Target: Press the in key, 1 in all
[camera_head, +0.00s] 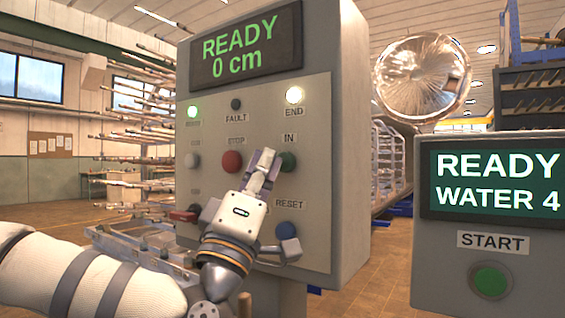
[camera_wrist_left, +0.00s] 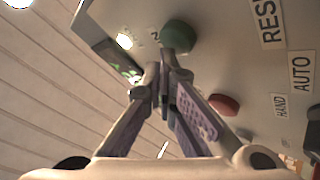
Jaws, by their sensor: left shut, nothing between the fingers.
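The IN key (camera_head: 289,161) is a dark green round button under the "IN" label, on the right side of the grey control panel (camera_head: 215,110). In the left wrist view it is the green knob (camera_wrist_left: 179,36) just past my fingertips. My left gripper (camera_head: 265,158) is shut and empty, its fingertips just left of the key in the head view. In the wrist view the shut fingertips (camera_wrist_left: 165,72) sit close below the key. I cannot tell whether they touch it. The panel's display (camera_head: 240,50) reads "READY 0 cm". My right gripper is not in view.
The red STOP button (camera_head: 232,162) is left of my fingertips; the blue RESET knob (camera_head: 286,231) is below. The END lamp (camera_head: 294,95) is lit white. A second box at right has a green START button (camera_head: 491,281) and a "READY WATER 4" screen (camera_head: 495,182).

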